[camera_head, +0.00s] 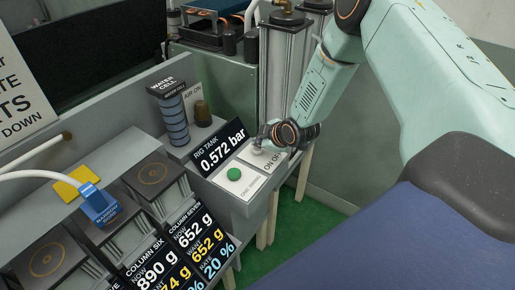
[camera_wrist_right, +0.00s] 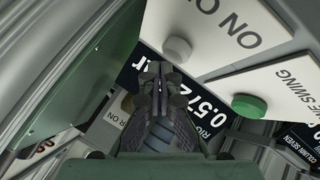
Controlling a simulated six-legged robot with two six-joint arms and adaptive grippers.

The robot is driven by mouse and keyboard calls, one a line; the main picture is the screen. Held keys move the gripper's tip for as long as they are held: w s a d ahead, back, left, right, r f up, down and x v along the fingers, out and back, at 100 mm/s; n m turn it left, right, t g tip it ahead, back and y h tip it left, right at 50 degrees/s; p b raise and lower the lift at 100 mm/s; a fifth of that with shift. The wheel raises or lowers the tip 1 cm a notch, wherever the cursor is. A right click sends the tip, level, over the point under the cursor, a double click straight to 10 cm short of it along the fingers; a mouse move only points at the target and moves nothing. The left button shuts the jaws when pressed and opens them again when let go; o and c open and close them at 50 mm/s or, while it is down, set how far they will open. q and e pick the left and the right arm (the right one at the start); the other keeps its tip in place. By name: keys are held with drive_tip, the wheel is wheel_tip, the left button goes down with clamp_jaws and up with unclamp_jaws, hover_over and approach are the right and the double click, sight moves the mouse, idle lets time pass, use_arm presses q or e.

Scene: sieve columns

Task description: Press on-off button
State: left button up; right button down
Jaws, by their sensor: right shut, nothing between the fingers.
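The on-off button is a round grey knob on a white plate lettered ON OFF (camera_head: 271,160). In the right wrist view the grey button (camera_wrist_right: 177,48) is just above and right of my right fingertips (camera_wrist_right: 157,72), which are closed together and empty. In the head view my right gripper (camera_head: 264,139) is at the plate, over the button's area, and partly hides it. A gap to the button shows in the wrist view; the exact depth is hard to tell. My left gripper is not in view.
A green button (camera_head: 233,174) on a neighbouring white plate sits close by; it also shows in the wrist view (camera_wrist_right: 249,105). A RIG TANK display (camera_head: 222,147) reads 0.572 bar. A blue-ringed water cell (camera_head: 173,118) and column displays (camera_head: 193,239) stand left.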

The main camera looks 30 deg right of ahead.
sight(259, 150)
drive_tip(key=shift+f, duration=0.15)
idle(0.5)
drive_tip(key=shift+f, duration=0.3)
drive_tip(key=shift+f+b, duration=0.15)
drive_tip(key=shift+b, duration=0.15)
idle(0.4)
drive_tip(key=shift+r+p, duration=0.6)
drive_tip(key=shift+p, duration=0.1)
wheel_tip(259, 150, up, 6)
drive_tip(key=p, duration=0.6)
drive_tip(key=shift+r, duration=0.1)
idle(0.4)
